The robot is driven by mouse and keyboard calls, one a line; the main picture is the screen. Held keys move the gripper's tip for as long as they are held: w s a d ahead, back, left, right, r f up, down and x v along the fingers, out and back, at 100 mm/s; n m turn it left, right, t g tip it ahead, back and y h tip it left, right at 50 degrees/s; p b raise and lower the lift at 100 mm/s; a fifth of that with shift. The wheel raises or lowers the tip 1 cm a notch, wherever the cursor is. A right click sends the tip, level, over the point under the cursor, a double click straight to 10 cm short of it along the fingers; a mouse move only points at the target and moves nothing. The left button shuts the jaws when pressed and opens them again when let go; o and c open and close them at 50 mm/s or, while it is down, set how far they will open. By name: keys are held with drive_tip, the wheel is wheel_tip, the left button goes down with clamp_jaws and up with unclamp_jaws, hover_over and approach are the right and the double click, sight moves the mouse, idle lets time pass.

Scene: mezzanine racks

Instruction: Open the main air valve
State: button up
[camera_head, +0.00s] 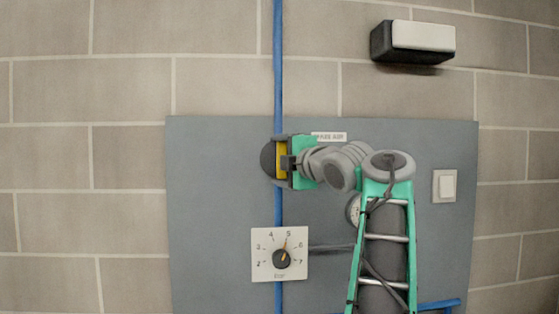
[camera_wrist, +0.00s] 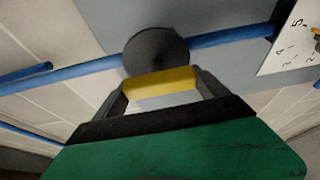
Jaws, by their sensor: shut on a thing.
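The air valve shows as a dark round body (camera_head: 267,159) on the vertical blue pipe (camera_head: 278,80), in front of a grey panel. Its yellow handle (camera_head: 281,160) shows as a short upright strip, roughly in line with the pipe. In the wrist view the dark round body (camera_wrist: 156,50) sits on the pipe, with the yellow handle (camera_wrist: 160,80) in front of it. My gripper (camera_wrist: 162,92) is shut on the yellow handle, a finger at each end. In the head view my gripper (camera_head: 284,161) partly hides the valve and handle.
A label plate (camera_head: 329,136) is partly covered by my arm. Below is a numbered dial (camera_head: 280,255), its pointer near 5. A round gauge (camera_head: 353,209) is partly behind my arm. A light switch (camera_head: 445,186) and wall lamp (camera_head: 423,37) are at right. The panel's left side is clear.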

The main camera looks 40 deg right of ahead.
drive_tip(key=o, duration=1.3)
drive_tip(key=shift+c, duration=0.2)
drive_tip(key=b+v, duration=0.1)
drive_tip(key=v, duration=0.7)
drive_tip(key=shift+b, duration=0.3)
drive_tip(key=shift+w, duration=0.1)
